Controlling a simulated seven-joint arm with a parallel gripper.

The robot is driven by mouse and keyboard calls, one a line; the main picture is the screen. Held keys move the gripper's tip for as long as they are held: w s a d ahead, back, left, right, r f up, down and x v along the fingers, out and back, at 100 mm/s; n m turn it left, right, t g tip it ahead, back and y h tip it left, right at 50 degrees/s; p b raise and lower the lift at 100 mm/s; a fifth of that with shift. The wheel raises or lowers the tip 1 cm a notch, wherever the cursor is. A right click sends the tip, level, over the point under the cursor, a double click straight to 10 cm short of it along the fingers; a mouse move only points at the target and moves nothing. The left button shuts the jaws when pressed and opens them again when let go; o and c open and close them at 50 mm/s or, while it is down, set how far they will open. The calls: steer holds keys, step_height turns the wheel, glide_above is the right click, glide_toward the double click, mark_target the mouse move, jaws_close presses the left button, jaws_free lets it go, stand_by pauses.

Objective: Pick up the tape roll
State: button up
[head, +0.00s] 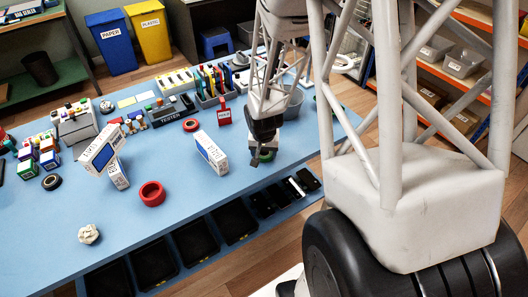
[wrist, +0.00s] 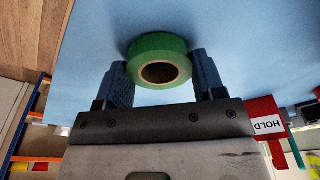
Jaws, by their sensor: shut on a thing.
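A green tape roll (wrist: 157,45) with a brown inner core sits between the two ridged fingers of my gripper (wrist: 160,68) in the wrist view. My gripper is shut on it, one finger on each side. In the head view the dark gripper (head: 256,158) is low over the right part of the blue table, and a bit of the green roll (head: 266,156) shows beside the fingertips. Whether the roll touches the tabletop I cannot tell.
On the blue table (head: 110,240) a white box (head: 211,152) stands left of my gripper, with a red ring (head: 151,194) further left. A red HOLD sign (wrist: 264,118) is close by in the wrist view. Black trays (head: 194,241) line the front edge. The front middle is clear.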

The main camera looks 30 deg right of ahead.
steer(key=shift+r, duration=0.65)
step_height(320, 180, up, 2)
steer(key=s+a, duration=0.2)
steer(key=s, duration=0.5)
steer(key=s+a+r, duration=0.1)
steer(key=s+a, duration=0.2)
steer(key=s, duration=0.5)
steer(key=shift+a+r, duration=0.15)
steer(key=w+d+r, duration=0.4)
steer(key=w+d, duration=0.4)
steer(key=w, duration=0.2)
steer(key=w+d+r+m, duration=0.1)
steer(key=w+d+r, duration=0.3)
steer(key=w+d, duration=0.5)
steer(key=w+d+r, duration=0.4)
steer(key=w+d, duration=0.4)
steer(key=w, duration=0.4)
steer(key=shift+d+r+m, duration=0.15)
steer(key=shift+r+m, duration=0.1)
steer(key=shift+m, duration=0.05)
steer(key=shift+f, duration=0.2)
